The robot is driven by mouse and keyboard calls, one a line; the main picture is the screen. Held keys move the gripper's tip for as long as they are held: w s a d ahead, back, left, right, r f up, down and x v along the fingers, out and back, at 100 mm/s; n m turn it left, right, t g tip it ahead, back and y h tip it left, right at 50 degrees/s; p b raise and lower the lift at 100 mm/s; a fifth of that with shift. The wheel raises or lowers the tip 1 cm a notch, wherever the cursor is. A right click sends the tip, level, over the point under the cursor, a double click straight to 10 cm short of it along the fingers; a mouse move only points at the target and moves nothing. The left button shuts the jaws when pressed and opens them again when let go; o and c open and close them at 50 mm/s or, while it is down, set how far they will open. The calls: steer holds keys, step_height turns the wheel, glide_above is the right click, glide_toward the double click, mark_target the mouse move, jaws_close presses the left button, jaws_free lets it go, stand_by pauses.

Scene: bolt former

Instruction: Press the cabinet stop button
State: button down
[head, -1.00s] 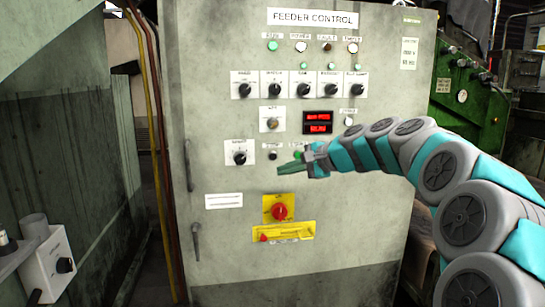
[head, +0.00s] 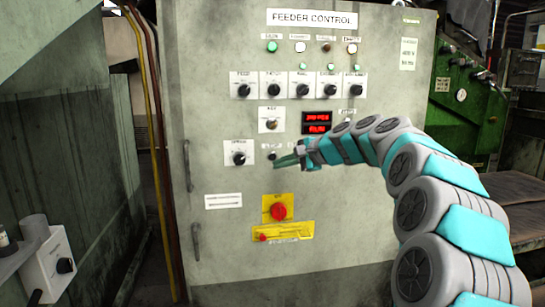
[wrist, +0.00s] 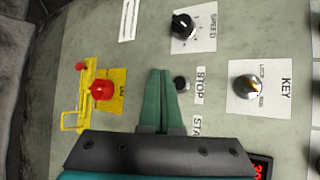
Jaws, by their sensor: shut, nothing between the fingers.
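The stop button (wrist: 181,84) is a small black round button beside the label STOP in the wrist view. In the head view the black button (head: 272,156) sits on the grey cabinet door (head: 350,230), just above my fingertips. My gripper (head: 277,162) is shut and empty, its green fingers pointing at the panel. In the wrist view my gripper (wrist: 159,74) lies just left of the stop button in the picture. I cannot tell whether the fingertips touch the door. The start button is hidden behind my gripper; its label shows in part.
A red knob (head: 278,211) on a yellow plate is below. The speed knob (head: 239,158) is to the left and the key switch (head: 271,124) above. A red display (head: 317,122) is near my wrist. A door handle (head: 188,166) sticks out at the left edge.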

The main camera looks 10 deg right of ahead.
mark_target(272, 156)
steer(key=w+p, duration=0.1)
steer(key=w, duration=0.2)
steer(key=shift+w+p, duration=0.15)
steer(key=shift+p, duration=0.15)
steer(key=shift+w, duration=0.15)
stand_by(1.7)
steer(key=shift+w+p, duration=0.3)
steer(key=shift+p, duration=0.05)
steer(key=shift+w, duration=0.4)
stand_by(0.6)
steer(key=shift+s, duration=0.85)
